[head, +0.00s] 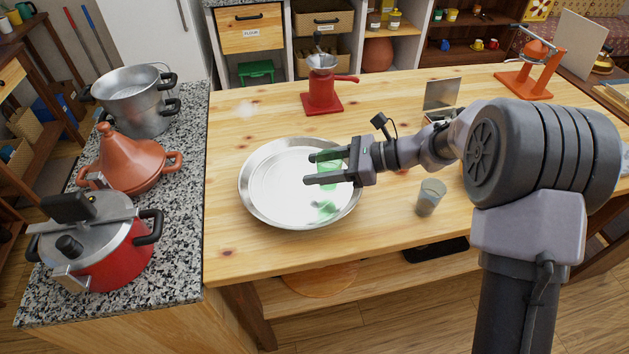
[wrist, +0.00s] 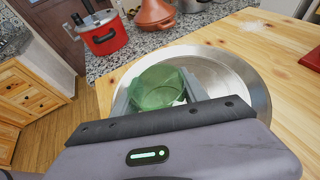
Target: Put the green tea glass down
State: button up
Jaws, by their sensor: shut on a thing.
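The green tea glass (head: 328,180) is see-through and held between the fingers of my gripper (head: 313,169). The wrist view shows its green rim and wall (wrist: 157,88) between the two fingers of my gripper (wrist: 157,92). In the head view the glass is over a round metal tray (head: 261,206) on the wooden table. A green tinted patch shows on the tray below it. I cannot tell whether the glass touches the tray. The tray also shows in the wrist view (wrist: 248,84), behind and right of the glass.
A red grinder (head: 322,88) stands behind the tray. A red pot (head: 105,245), a clay tagine (head: 130,160) and a steel pot (head: 135,103) stand on the speckled counter at left. Table left of the tray is clear.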

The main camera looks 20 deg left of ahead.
jog(key=f, duration=0.1)
jog(key=f+b, duration=0.2)
jog(key=f, duration=0.1)
jog(key=shift+w+a, duration=0.25)
jog(key=shift+a, duration=0.15)
jog(key=shift+r, duration=0.25)
jog(key=shift+f, duration=0.2)
jog(key=o, duration=1.4)
jog(key=shift+o, duration=0.2)
jog(key=shift+r, duration=0.1)
